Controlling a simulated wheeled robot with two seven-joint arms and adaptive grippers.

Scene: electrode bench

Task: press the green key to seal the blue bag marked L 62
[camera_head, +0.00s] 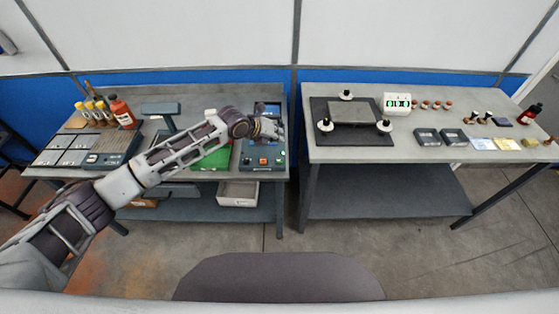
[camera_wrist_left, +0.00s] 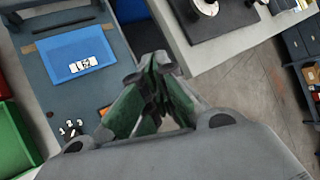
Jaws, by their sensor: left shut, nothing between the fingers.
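The blue bag (camera_wrist_left: 70,50) lies flat on the sealing machine (camera_wrist_left: 38,85) in the left wrist view. Its white label (camera_wrist_left: 83,65) is too small to read with certainty. An orange key (camera_wrist_left: 103,111) shows near the machine's front edge, beside my left gripper (camera_wrist_left: 156,72). I cannot make out the green key; my gripper may hide it. My left gripper is shut and empty, to the right of the bag in the wrist view. In the head view my left gripper (camera_head: 272,128) is over the machine (camera_head: 265,170), above its front panel. My right gripper is not in view.
A green tray (camera_head: 208,161) lies left of the machine. Bottles (camera_head: 122,113) and a control box (camera_head: 112,148) stand at the left of this bench. A second bench (camera_head: 340,153) stands to the right across a gap, with a dark mat and several small items.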

